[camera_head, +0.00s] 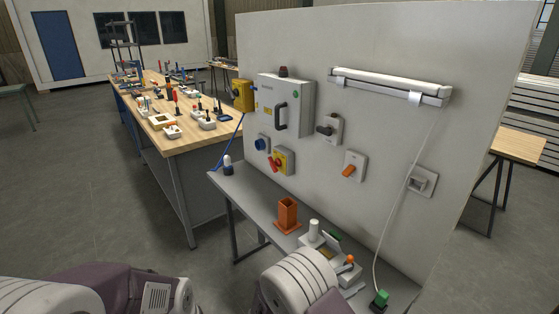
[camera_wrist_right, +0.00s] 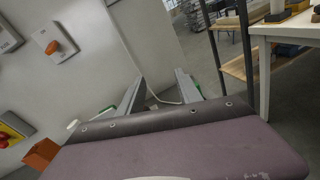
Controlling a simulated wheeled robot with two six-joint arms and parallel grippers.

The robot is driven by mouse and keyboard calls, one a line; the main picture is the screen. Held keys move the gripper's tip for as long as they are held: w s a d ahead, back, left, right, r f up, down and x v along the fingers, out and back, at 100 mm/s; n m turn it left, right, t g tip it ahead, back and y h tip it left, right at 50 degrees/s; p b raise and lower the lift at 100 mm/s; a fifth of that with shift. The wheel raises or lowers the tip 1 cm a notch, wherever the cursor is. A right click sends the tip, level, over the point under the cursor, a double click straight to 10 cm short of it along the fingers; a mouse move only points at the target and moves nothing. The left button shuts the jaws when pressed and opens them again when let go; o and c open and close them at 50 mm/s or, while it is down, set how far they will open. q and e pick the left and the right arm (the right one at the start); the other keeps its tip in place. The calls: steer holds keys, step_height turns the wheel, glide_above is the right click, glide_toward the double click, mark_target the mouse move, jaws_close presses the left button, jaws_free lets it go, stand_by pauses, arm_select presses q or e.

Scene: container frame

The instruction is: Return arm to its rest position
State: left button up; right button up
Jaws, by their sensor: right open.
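My right arm (camera_head: 295,283) rises at the bottom middle of the head view, in front of the panel's grey bench; its fingers are hard to make out there. In the right wrist view my right gripper (camera_wrist_right: 161,76) has its two fingers apart, with no held object visible between them. A thin white cable shows beyond the fingers. My left arm (camera_head: 95,292) lies across the bottom left of the head view, and its gripper is outside the picture.
An upright grey panel (camera_head: 330,45) carries switches, a control box (camera_head: 285,105) and a lamp (camera_head: 390,85). On its bench (camera_head: 245,200) stand an orange square tube (camera_head: 287,214), a small device (camera_head: 322,250) and a green plug (camera_head: 380,299). A wooden workbench (camera_head: 205,140) stands left.

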steer(key=s+d+r+m+g+y, duration=0.3)
steer(key=s+d+m+g+y, duration=0.1)
steer(key=s+d+m+g, duration=0.75)
steer(key=s+a+f+m+t+y, duration=0.1)
steer(key=s+a+f+m+y, duration=0.3)
steer(key=s+m+y, duration=0.3)
steer(key=w+a+f+m+t+y, duration=0.2)
steer(key=w+a+t+y, duration=0.1)
steer(key=a, duration=0.5)
steer(key=shift+w+f+t+y, duration=0.15)
steer(key=shift+f+t+y, duration=0.25)
steer(key=shift+y, duration=0.5)
